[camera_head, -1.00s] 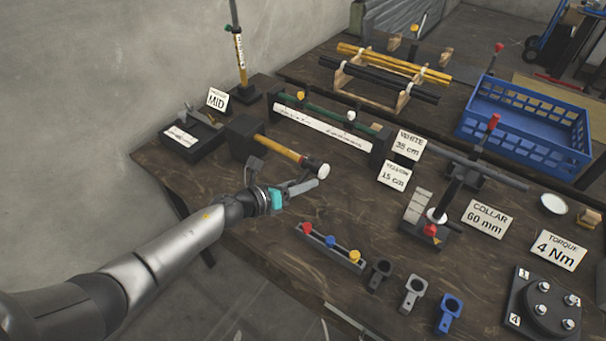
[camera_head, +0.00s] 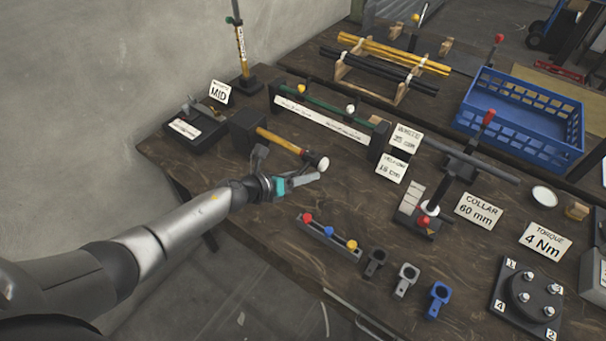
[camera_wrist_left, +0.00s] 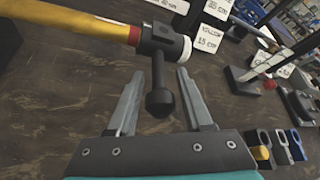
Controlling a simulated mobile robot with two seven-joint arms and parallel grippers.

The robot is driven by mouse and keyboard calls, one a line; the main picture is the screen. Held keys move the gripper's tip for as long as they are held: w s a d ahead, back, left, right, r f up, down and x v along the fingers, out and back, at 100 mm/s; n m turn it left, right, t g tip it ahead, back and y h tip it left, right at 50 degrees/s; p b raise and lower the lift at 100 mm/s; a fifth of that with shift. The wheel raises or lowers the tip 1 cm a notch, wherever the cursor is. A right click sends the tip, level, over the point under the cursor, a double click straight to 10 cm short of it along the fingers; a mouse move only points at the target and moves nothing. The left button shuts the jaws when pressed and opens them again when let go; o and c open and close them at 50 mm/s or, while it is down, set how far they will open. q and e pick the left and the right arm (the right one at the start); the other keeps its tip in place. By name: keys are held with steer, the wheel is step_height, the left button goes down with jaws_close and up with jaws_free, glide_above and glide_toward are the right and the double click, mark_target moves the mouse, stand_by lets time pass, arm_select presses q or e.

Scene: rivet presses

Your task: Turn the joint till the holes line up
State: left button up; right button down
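A yellow rod (camera_head: 279,141) sticks out from a dark block (camera_head: 243,131) on the bench. At its free end is a black joint head with a white round end (camera_head: 323,163). In the left wrist view the rod (camera_wrist_left: 75,30) has a red band by the black head (camera_wrist_left: 163,42), and a black knob (camera_wrist_left: 160,100) hangs below it. My left gripper (camera_head: 288,167) is open at the rod's free end. In the left wrist view its fingers (camera_wrist_left: 161,76) stand either side of the knob, with gaps visible; I cannot tell its depth between them. The holes cannot be made out. My right gripper is out of view.
A rack with red, blue and yellow knobs (camera_head: 328,238) and several clamp pieces (camera_head: 405,279) lie at the front. A press with a red knob (camera_head: 428,205), a green bar (camera_head: 325,109), signs (camera_head: 480,210) and a blue crate (camera_head: 520,125) stand beyond. Bare wood lies right of the gripper.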

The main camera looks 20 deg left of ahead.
arm_select(q)
steer(key=shift+o, duration=0.8)
steer(key=shift+s+a, duration=0.1)
steer(key=shift+s+a+r, duration=0.2)
steer(key=p+v, duration=0.2)
steer(key=v, duration=1.2)
steer(key=shift+s, duration=0.2)
